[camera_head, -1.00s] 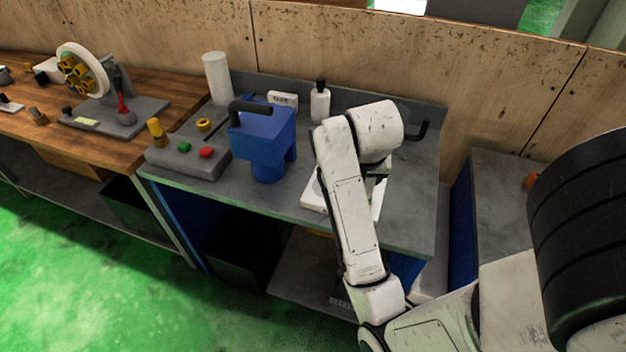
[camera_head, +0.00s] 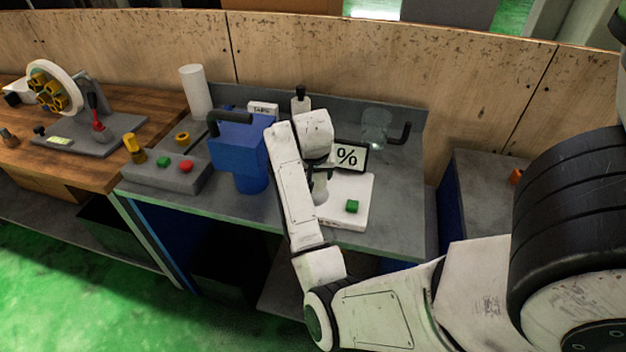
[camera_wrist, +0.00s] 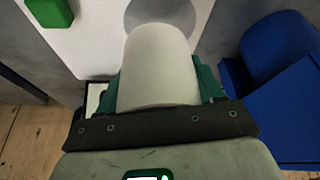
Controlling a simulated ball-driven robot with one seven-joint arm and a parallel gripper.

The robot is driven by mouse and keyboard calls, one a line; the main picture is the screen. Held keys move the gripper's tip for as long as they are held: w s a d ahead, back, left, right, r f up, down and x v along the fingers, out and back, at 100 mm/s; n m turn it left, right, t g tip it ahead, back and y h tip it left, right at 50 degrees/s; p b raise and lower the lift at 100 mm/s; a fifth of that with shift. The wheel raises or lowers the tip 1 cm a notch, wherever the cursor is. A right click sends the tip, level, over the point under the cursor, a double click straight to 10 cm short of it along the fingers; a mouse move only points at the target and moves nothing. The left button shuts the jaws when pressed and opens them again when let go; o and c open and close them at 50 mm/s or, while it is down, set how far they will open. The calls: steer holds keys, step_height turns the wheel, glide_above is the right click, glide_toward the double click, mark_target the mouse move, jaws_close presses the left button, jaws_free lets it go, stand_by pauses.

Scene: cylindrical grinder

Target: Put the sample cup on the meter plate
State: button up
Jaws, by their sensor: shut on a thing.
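The sample cup is a pale cylinder that fills the middle of the wrist view (camera_wrist: 157,70). In the head view it is a small pale shape (camera_head: 321,192) under my gripper (camera_head: 321,176), partly hidden by it. My gripper is shut on the cup, with green finger pads on both sides of it. The meter is a flat white box (camera_head: 345,217) with a green button and a "%" display. Its round grey plate (camera_wrist: 160,12) shows just beyond the cup in the wrist view, partly covered by it. I cannot tell whether the cup touches the meter.
A blue jug-like block (camera_head: 238,160) stands close to the left of my arm. A grey control box (camera_head: 165,170) is further left. A bottle (camera_head: 300,104), a small label sign (camera_head: 263,108) and a clear glass vessel (camera_head: 376,125) stand behind. The bench right of the meter is clear.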

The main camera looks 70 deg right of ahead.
steer(key=shift+w+d+f, duration=0.3)
steer(key=shift+f, duration=0.1)
steer(key=shift+w+f, duration=0.1)
steer(key=shift+f, duration=1.6)
steer(key=shift+f, duration=0.15)
steer(key=o, duration=1.1)
